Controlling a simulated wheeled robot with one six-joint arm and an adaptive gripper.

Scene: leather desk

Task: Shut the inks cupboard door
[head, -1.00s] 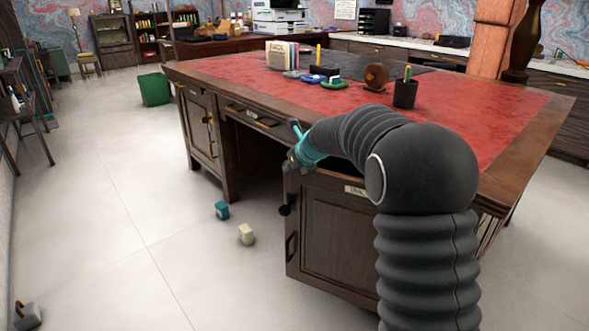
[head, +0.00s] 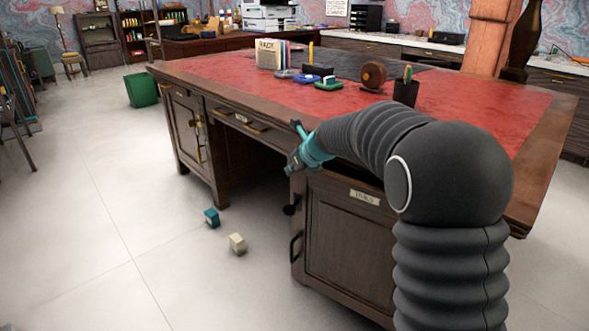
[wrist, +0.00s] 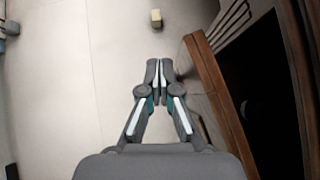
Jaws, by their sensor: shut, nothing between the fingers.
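The inks cupboard door (head: 345,250) is a dark brown panel with a pale label (head: 365,197) and a black handle (head: 296,247), at the near end of the desk. It stands open. In the wrist view, the door (wrist: 213,85) is beside my gripper on the right, with the dark cupboard opening beyond it. My gripper (head: 291,168) is by the top left corner of the door in the head view. In the wrist view, its fingers (wrist: 158,66) are shut and empty. My arm hides part of the door's right side and the desk behind it.
The desk (head: 215,70) has a red leather top with stationery on it. A teal block (head: 212,218) and a cream block (head: 237,243) lie on the floor left of the door. A green bin (head: 141,90) stands farther back. The floor at left is mostly clear.

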